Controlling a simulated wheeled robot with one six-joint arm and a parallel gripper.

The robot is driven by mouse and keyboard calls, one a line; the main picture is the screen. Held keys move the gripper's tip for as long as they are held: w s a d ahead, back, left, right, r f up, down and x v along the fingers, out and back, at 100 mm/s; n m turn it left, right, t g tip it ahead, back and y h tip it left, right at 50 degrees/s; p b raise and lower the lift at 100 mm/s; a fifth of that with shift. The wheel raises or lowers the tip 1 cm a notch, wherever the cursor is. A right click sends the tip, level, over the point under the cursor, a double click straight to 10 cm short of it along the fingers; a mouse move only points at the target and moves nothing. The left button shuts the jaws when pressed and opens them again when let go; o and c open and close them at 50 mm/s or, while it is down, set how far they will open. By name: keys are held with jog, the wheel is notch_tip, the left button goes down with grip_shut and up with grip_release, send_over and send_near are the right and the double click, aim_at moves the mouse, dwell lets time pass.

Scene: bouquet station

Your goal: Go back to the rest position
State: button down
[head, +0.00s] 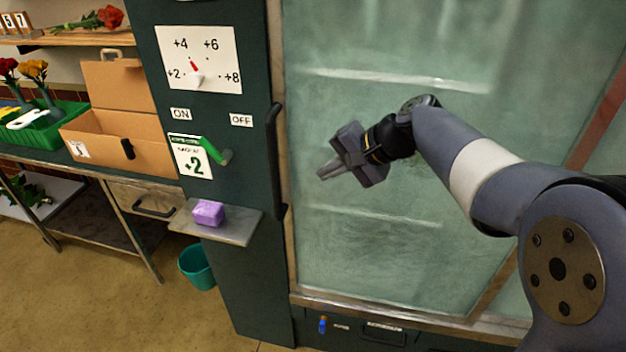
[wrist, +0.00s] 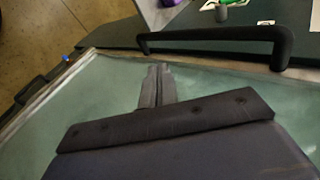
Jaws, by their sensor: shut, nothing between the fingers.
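My gripper (head: 325,173) is shut and empty in the head view. It is in front of the frosted glass door (head: 440,260) of a dark green cabinet, with its fingers pointing left toward the black door handle (head: 274,165), apart from it in the picture. In the wrist view, the closed fingers (wrist: 156,82) show over the glass, with the handle (wrist: 215,40) beyond them. My arm reaches in from the right side of the head view.
Left of the handle is a panel with a dial (head: 197,78) and a green lever (head: 215,150). Below, a purple block (head: 208,213) sits on a small shelf (head: 235,232). A cardboard box (head: 130,140) and a green crate (head: 45,135) stand on the left table. A teal bucket (head: 197,268) is below.

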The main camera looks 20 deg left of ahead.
jog(key=shift+v, duration=1.55)
jog(key=shift+f, duration=0.1)
